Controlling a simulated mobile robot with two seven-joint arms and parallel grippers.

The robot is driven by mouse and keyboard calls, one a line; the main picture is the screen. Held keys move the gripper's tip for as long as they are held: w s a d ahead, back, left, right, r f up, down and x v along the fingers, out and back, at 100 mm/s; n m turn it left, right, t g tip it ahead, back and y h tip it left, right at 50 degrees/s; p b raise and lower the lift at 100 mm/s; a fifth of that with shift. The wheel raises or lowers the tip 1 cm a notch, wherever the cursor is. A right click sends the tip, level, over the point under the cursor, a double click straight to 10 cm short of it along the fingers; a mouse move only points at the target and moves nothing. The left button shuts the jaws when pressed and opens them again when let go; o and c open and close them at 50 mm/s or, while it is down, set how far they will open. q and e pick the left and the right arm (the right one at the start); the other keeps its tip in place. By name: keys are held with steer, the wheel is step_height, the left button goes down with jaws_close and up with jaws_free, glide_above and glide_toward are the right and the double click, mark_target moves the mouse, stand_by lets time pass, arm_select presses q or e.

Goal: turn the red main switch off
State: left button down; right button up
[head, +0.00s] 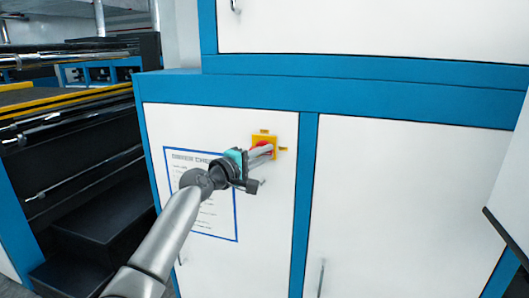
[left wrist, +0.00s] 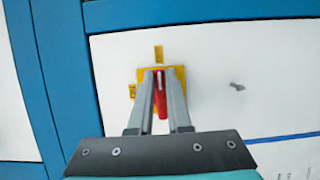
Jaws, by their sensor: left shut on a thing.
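The red main switch (head: 261,149) sits on a yellow plate (head: 264,139) on the white cabinet door in the head view. In the left wrist view the red switch handle (left wrist: 160,99) stands between my fingers, with the yellow plate (left wrist: 180,74) behind it. My left gripper (head: 262,152) reaches the switch from the lower left and is shut on the red handle; it also shows in the left wrist view (left wrist: 160,78). The fingers hide part of the handle and the plate. My right gripper is in neither view.
A blue-framed paper sheet (head: 221,212) is on the same door, partly behind my left arm. A blue frame post (head: 303,200) and another white door (head: 400,200) stand to the right. Dark machinery with rollers (head: 75,130) and black steps (head: 95,215) are at the left.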

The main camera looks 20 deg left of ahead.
arm_select(q)
steer(key=shift+a, duration=0.15)
steer(key=c, duration=0.9)
jaws_free()
steer(key=shift+w, duration=0.1)
steer(key=shift+o, duration=0.2)
steer(key=b+v, duration=0.1)
steer(key=v, duration=1.4)
steer(key=shift+b, duration=0.35)
